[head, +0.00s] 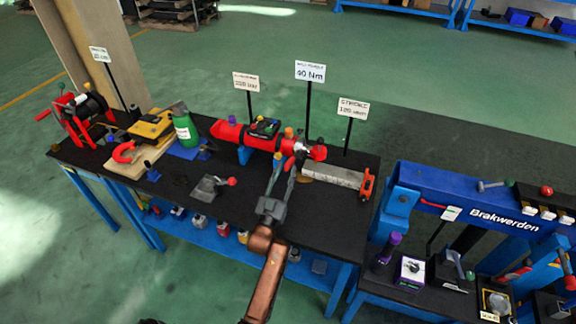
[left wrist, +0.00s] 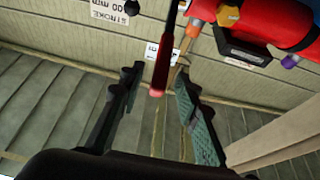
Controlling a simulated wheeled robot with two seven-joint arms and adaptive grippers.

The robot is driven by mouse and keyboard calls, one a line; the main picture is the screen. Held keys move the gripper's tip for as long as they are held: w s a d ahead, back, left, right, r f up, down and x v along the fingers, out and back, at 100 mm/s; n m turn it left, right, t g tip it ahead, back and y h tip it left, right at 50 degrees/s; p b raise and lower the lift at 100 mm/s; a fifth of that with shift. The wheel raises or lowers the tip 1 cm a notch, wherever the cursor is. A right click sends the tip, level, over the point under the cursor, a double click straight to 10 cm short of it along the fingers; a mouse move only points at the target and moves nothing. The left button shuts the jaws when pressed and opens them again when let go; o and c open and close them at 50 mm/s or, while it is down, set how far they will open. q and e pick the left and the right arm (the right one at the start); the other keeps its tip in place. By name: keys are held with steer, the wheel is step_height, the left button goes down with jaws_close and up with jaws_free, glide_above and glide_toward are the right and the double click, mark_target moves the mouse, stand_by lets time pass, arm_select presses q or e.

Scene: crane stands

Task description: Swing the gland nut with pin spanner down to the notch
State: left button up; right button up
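The red hydraulic cylinder (head: 229,132) lies along the bench, with its grey rod (head: 332,175) to the right. The gland nut (head: 301,147) sits at the rod end of the red body, partly crowded by my gripper. In the left wrist view a red spanner handle (left wrist: 163,62) with a rounded tip lies between the fingers, with a gap on both sides. My left gripper (head: 283,165) is open at the gland end; its spread fingers also show in the left wrist view (left wrist: 157,78). I cannot make out the notch. My right gripper is not in view.
Sign posts, including the 40 Nm sign (head: 310,71), stand behind the cylinder. A grey part with a red knob (head: 213,185), a green bottle (head: 184,128) and a red winch (head: 75,118) are to the left. A blue Brakwerden stand (head: 440,190) is at right.

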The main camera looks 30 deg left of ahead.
arm_select(q)
steer(key=shift+v, duration=2.25)
